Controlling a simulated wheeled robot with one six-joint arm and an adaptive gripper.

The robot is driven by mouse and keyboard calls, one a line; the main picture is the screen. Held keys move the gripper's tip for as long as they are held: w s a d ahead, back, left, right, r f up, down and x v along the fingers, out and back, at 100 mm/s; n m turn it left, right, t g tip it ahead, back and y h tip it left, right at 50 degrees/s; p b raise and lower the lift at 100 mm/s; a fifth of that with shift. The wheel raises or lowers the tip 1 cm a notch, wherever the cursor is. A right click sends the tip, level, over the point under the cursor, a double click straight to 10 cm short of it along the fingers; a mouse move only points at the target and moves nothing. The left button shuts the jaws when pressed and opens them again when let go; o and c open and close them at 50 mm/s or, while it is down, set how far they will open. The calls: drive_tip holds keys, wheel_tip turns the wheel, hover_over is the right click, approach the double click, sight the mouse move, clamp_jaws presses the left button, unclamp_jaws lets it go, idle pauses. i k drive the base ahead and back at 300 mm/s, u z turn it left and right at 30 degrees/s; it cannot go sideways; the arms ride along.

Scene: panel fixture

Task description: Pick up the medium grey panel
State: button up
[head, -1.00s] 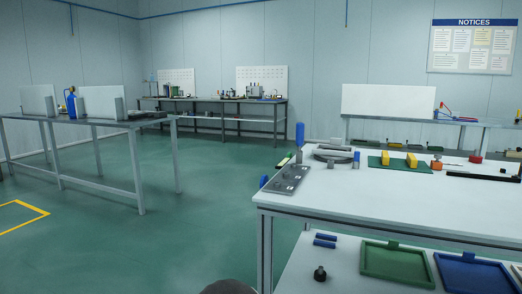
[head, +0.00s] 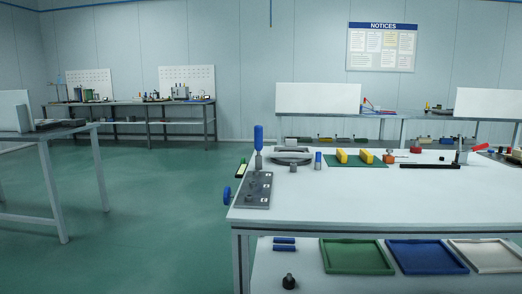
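I cannot surely pick out the medium grey panel. A grey plate (head: 254,190) with small fittings lies at the left end of the near white table in the head view. A blue-handled tool or clamp (head: 258,147) stands upright at its far end, and a blue knob (head: 227,196) sits at its left edge. Pale upright panels stand on benches farther back, one at the centre (head: 318,98), one at the right (head: 488,104) and one at the left edge (head: 14,108). My gripper is not in view.
Green floor (head: 140,220) is open to the left.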

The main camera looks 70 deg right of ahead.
sight(290, 149)
drive_tip(key=i, duration=2.2)
drive_tip(key=z, duration=2.9)
